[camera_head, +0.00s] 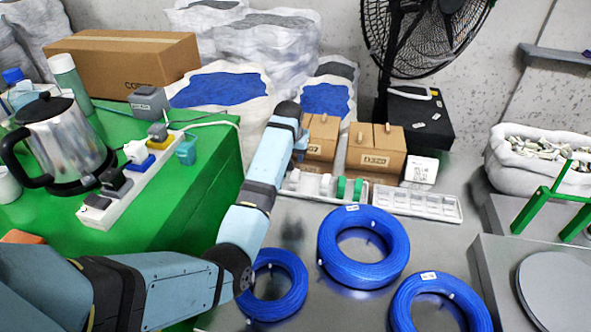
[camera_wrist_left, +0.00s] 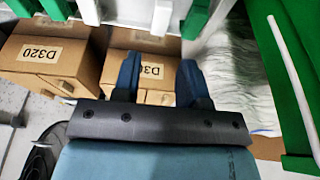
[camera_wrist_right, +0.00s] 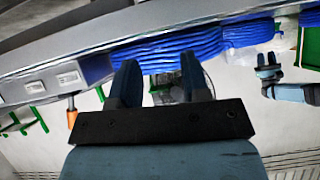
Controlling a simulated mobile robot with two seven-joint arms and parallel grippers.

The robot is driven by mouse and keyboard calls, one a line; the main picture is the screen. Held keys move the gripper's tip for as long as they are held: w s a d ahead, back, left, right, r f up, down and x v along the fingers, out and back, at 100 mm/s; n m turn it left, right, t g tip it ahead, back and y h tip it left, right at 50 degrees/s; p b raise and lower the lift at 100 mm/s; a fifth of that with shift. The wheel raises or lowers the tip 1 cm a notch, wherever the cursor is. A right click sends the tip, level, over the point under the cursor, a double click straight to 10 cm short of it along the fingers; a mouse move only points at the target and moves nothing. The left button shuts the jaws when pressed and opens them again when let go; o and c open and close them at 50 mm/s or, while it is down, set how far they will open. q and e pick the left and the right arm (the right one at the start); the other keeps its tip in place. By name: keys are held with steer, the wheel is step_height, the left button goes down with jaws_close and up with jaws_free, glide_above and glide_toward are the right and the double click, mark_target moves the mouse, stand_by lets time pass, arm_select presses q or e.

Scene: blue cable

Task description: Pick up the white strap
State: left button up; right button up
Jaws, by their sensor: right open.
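A light tray (camera_head: 290,188) in front of the cardboard boxes holds several white pieces (camera_head: 308,183) and green pieces (camera_head: 347,188). The white pieces look like the strap, but they are too small to tell apart. In the left wrist view, white pieces (camera_wrist_left: 118,12) and green pieces show at the top edge, beyond the fingertips. My left gripper (camera_wrist_left: 158,68) is open and empty, with boxes behind its fingers. In the head view my left gripper (camera_head: 300,150) is beside the boxes, above the tray, partly hidden by its arm. My right gripper (camera_wrist_right: 153,78) is open and empty, with blue coils beyond it.
Blue cable coils (camera_head: 363,247) lie on the grey table. Cardboard boxes (camera_head: 376,150) stand behind the tray, and another white tray (camera_head: 417,204) is beside it. A green table (camera_head: 190,205) with a kettle (camera_head: 65,140) and power strip is at left. A fan stands behind.

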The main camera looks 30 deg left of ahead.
arm_select(q)
steer(key=b, duration=0.1)
glide_above(295, 174)
steer(key=s, duration=0.2)
steer(key=f, duration=0.4)
steer(key=shift+w+d+f, duration=0.1)
steer(key=shift+d+f, duration=0.25)
steer(key=shift+f, duration=0.05)
steer(key=x, duration=0.2)
steer(key=shift+w+a+f+b, duration=0.1)
steer(key=shift+w+f+b, duration=0.05)
steer(key=shift+f+b, duration=0.15)
steer(key=shift+w+f, duration=0.1)
steer(key=shift+f, duration=0.35)
steer(key=b+x, duration=0.1)
steer(key=x, duration=0.3)
steer(key=shift+w+a+f+b, duration=0.1)
steer(key=shift+a+f+b, duration=0.05)
steer(key=shift+f+b, duration=0.15)
steer(key=shift+w+f, duration=0.1)
steer(key=c, duration=0.7)
arm_select(e)
steer(key=shift+s+f, duration=0.3)
steer(key=shift+f, duration=0.65)
